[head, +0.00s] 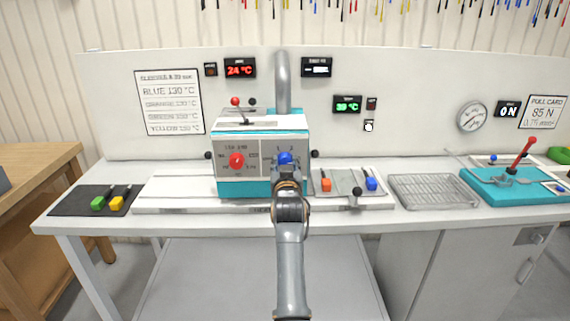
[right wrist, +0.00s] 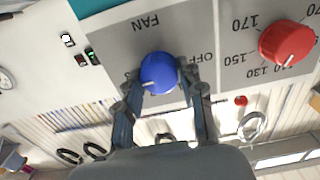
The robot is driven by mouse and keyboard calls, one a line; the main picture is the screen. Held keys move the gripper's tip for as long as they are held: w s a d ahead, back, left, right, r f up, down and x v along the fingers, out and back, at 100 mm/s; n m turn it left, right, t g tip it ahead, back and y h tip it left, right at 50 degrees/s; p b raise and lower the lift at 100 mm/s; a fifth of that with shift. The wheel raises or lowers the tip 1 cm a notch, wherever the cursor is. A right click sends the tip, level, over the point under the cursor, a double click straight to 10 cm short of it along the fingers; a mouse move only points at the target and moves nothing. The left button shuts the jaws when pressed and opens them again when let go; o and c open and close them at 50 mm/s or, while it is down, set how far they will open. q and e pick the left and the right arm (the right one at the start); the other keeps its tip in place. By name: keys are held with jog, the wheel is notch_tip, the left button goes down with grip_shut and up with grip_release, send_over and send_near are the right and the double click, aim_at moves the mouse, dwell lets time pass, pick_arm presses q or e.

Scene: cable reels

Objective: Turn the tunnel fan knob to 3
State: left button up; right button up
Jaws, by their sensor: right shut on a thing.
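The tunnel fan knob is blue and sits on the grey front panel of the teal-and-grey tunnel machine (head: 262,188) in the head view. In the right wrist view the blue knob (right wrist: 159,72) lies between the fingers, under an upside-down FAN label (right wrist: 147,23). Its white mark points to the picture's lower left. OFF is printed on its right; the numbers on its left are mostly hidden by a finger. My right gripper (right wrist: 161,82) is shut on the knob; its arm covers the knob's lower part in the head view (head: 285,172). My left gripper is not in view.
A red knob (head: 237,160) with temperature numbers sits left of the fan knob. A tray with orange and blue tools (head: 345,183) lies to the right, a wire rack (head: 433,190) beyond it. A black mat (head: 75,202) lies at the left.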

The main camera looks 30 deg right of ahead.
jog(key=shift+f, duration=0.15)
dwell(0.4)
jog(key=o, duration=1.2)
jog(key=shift+c, duration=0.2)
notch_tip(320, 180, up, 10)
jog(key=shift+r, duration=0.1)
